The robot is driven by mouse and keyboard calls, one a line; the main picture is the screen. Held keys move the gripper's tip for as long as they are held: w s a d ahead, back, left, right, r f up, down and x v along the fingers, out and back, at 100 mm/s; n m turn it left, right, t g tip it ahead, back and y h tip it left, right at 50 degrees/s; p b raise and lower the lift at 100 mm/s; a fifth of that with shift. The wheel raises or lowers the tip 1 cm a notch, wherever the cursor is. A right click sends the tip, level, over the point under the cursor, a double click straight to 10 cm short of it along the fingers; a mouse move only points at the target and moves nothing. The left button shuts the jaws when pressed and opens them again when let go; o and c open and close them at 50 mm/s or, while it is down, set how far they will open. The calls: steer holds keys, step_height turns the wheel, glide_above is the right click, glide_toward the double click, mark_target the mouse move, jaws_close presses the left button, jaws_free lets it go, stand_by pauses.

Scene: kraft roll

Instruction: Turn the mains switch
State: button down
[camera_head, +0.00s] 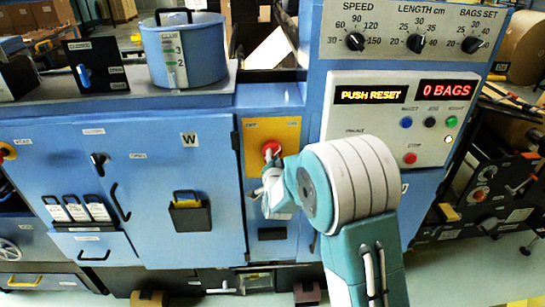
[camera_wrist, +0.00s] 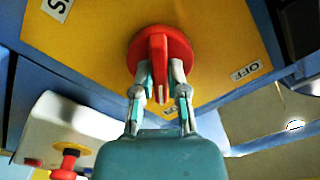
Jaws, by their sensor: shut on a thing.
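The mains switch is a round red knob with a raised bar handle (camera_wrist: 158,62), on a yellow plate (camera_wrist: 85,50). In the head view the red knob (camera_head: 271,148) shows on its yellow plate (camera_head: 256,131) on the blue machine's front. My gripper (camera_wrist: 160,90) has one finger on each side of the bar and is shut on it. The bar points down toward my gripper in the wrist view. An OFF label (camera_wrist: 245,70) is to its right; another label below is partly hidden by a finger. In the head view my gripper (camera_head: 271,168) is at the knob, partly hidden by my arm.
A control panel (camera_head: 388,120) right of the switch shows PUSH RESET and 0 BAGS, with several buttons. A blue cabinet door (camera_head: 165,220) with a black pocket (camera_head: 190,214) is to the left. A blue pot (camera_head: 183,50) stands on the ledge above.

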steer(key=shift+f+m, duration=0.2)
steer(key=shift+m, duration=0.2)
steer(key=c, duration=0.7)
jaws_free()
steer(key=shift+a, duration=0.1)
steer(key=shift+o, duration=0.2)
steer(key=shift+r, duration=0.1)
steer(key=s, duration=1.2)
steer(key=shift+w, duration=0.1)
